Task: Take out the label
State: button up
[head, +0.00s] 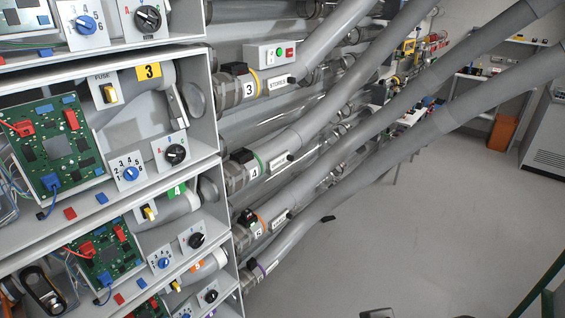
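Several labels show, and I cannot tell which one the task means. A yellow label "3" (149,72), a green label "4" (177,190) and a partly hidden orange label (196,266) are on the shelf units at left. White name plates sit by the tubes: one reads "STORES" (278,85), with others below it, a second plate (281,160) and a third plate (280,218), too small to read. White number tags, such as tag "3" (249,89), are on the tube collars. I cannot make out my gripper in this view.
Shelf units at left hold green circuit boards (58,145), knobs and a fuse switch (109,93). Long grey tubes (345,165) slant across the middle. A control box (270,54) has red and green buttons. The grey floor (430,235) at right is mostly clear. An orange bin (502,132) stands behind.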

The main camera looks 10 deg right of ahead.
aim_at(277, 162)
jog(key=i+u, duration=0.25)
jog(key=i, duration=0.3)
jog(key=i+l+u, duration=0.25)
jog(key=i, duration=0.3)
jog(key=i+l+u, duration=0.1)
jog(key=i+u, duration=0.15)
jog(key=i, duration=0.3)
